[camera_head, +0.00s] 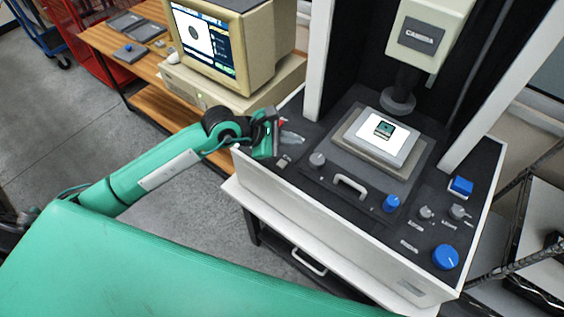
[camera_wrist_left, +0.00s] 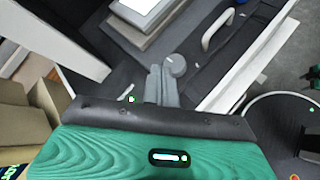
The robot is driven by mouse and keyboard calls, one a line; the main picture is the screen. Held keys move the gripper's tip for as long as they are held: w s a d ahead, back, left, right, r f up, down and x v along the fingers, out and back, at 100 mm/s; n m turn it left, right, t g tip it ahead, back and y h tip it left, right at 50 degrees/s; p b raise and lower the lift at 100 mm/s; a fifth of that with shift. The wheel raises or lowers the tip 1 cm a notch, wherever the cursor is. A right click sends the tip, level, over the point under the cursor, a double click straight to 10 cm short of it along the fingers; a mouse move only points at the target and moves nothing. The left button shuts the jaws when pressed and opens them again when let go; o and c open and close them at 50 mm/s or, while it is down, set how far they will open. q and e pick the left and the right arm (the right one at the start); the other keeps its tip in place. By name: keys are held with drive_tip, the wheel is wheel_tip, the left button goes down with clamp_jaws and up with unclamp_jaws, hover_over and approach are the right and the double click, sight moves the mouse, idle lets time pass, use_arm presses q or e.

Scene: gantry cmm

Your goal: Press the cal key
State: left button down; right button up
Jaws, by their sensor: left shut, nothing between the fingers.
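The control deck (camera_head: 330,205) is the dark top of a white measuring machine. No key legible as "cal" shows; the labels are too small to read. A small grey piece (camera_head: 281,160) lies at the deck's left corner, beside my left gripper. My left gripper (camera_head: 292,138) is over that left end of the deck, its fingers together and empty. In the left wrist view the shut fingers (camera_wrist_left: 161,86) point at the deck, beside a grey knob (camera_wrist_left: 175,65). I cannot tell whether they touch the deck. The same knob (camera_head: 317,160) shows in the head view.
A raised stage (camera_head: 362,158) with a lit plate stands mid-deck, under a probe head (camera_head: 428,35). A handle (camera_head: 350,184), a blue knob (camera_head: 391,203), a blue square button (camera_head: 461,187) and a large blue button (camera_head: 446,257) are on the deck. A monitor (camera_head: 255,50) stands left.

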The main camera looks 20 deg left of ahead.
use_arm(q)
drive_tip(key=a+y, duration=0.1)
drive_tip(key=w+a+f, duration=0.1)
drive_tip(key=a, duration=0.1)
drive_tip(key=a+f+m+y, duration=0.1)
drive_tip(key=shift+w+a+y, duration=0.15)
drive_tip(key=shift+w+y, duration=0.15)
drive_tip(key=shift+w, duration=0.05)
drive_tip(key=b, duration=0.4)
hover_over(278, 164)
wheel_tip(278, 164, down, 7)
drive_tip(key=shift+f, duration=0.2)
drive_tip(key=shift+f+b, duration=0.7)
drive_tip(key=shift+b, duration=0.05)
idle(0.8)
